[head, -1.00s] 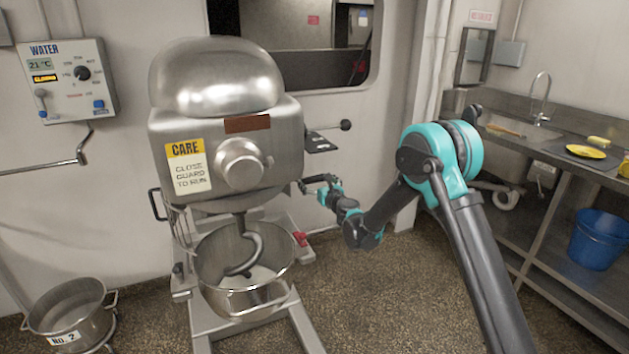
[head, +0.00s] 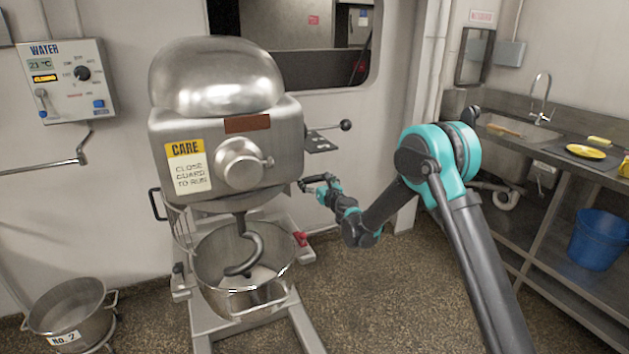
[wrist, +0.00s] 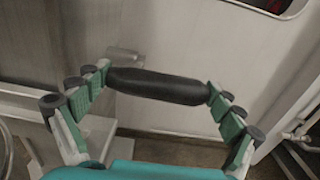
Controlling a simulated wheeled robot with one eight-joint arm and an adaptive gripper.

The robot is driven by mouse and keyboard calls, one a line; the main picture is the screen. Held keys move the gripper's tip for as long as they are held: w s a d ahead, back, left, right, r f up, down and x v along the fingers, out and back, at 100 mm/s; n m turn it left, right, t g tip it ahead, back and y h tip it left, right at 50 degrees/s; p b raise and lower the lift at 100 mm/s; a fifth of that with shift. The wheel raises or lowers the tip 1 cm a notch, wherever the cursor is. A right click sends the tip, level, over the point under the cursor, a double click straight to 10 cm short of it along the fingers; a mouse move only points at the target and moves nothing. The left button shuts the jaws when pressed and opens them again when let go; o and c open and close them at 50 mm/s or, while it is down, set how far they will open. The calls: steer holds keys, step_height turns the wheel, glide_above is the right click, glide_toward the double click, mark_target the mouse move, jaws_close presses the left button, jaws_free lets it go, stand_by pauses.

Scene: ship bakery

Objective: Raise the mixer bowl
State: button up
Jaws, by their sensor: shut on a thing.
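The steel mixer bowl (head: 242,302) sits low in the mixer's frame, under the mixer head (head: 185,122), with the dough hook (head: 252,252) reaching down into it. Some pale content shows at its bottom. My gripper (head: 310,184) is at the right side of the mixer, above and right of the bowl. In the wrist view, my gripper (wrist: 158,88) has its two fingers at the two ends of a black handle (wrist: 160,86). The handle joins a metal stub by the mixer's side. The head view hides most of this grip.
A second bowl marked No. 2 (head: 72,315) stands on the floor at the left. A water panel (head: 68,85) hangs on the wall. A steel sink counter (head: 545,150) and a blue bucket (head: 598,238) are at the right. The floor between is clear.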

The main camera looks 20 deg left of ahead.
steer(key=w+a+r, duration=0.2)
steer(key=a+r, duration=0.1)
steer(key=r, duration=0.5)
steer(key=shift+w+r, duration=0.15)
steer(key=shift+w, duration=0.2)
steer(key=w+a+r, duration=0.1)
steer(key=r, duration=0.1)
steer(key=w+a+r, duration=0.1)
steer(key=a+r, duration=0.1)
steer(key=r, duration=0.1)
steer(key=w+a+r, duration=0.1)
steer(key=w+r, duration=0.1)
steer(key=shift+w+a+r, duration=0.1)
steer(key=shift+a+r, duration=0.15)
steer(key=shift+a, duration=0.15)
steer(key=o, duration=1.3)
steer(key=shift+o, duration=0.2)
steer(key=v, duration=1.2)
